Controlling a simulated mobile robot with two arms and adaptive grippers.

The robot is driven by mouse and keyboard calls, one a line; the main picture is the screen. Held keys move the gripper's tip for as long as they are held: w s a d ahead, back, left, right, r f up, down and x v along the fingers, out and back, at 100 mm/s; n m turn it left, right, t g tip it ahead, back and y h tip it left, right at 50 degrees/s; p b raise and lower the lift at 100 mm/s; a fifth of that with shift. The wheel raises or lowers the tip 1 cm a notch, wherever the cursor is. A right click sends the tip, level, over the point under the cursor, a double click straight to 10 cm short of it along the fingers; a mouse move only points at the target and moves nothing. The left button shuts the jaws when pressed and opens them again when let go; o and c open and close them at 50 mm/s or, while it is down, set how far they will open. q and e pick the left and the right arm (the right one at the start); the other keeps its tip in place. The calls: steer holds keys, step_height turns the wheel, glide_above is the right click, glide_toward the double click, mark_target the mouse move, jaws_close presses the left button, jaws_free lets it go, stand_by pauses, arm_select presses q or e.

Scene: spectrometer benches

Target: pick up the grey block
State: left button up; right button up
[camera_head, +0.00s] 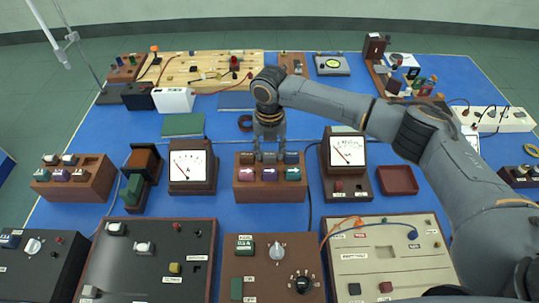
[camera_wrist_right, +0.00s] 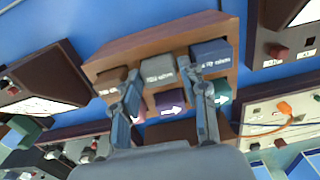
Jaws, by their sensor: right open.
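The grey block (camera_wrist_right: 158,70) sits in the middle of the back row of a brown wooden rack (camera_wrist_right: 110,66), with pale lettering on its face. The rack (camera_head: 270,193) also shows at the centre of the head view, where the grey block (camera_head: 270,157) is small and partly hidden by my gripper. My right gripper (camera_head: 270,153) points down over the back row. It is open, with one finger on each side of the grey block in the wrist view (camera_wrist_right: 163,72). I cannot tell whether the fingers touch it. My left gripper is not in view.
A brown block (camera_wrist_right: 112,80) and a dark blue block (camera_wrist_right: 210,52) flank it closely. Purple, pink and teal blocks fill the front row. Meters stand left (camera_head: 192,168) and right (camera_head: 346,152) of the rack. A red tray (camera_head: 398,181) lies further right.

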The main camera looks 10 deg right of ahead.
steer(key=shift+f, duration=0.2)
steer(key=c, duration=0.8)
steer(key=shift+o, duration=0.2)
steer(key=shift+r, duration=0.1)
steer(key=shift+a+r+b, duration=0.1)
steer(key=shift+r+b, duration=0.35)
steer(key=shift+r, duration=0.1)
steer(key=s+a+r+p, duration=0.1)
steer(key=s+a+r, duration=0.2)
steer(key=s+r, duration=1)
steer(key=shift+s+r, duration=0.25)
steer(key=shift+r, duration=0.65)
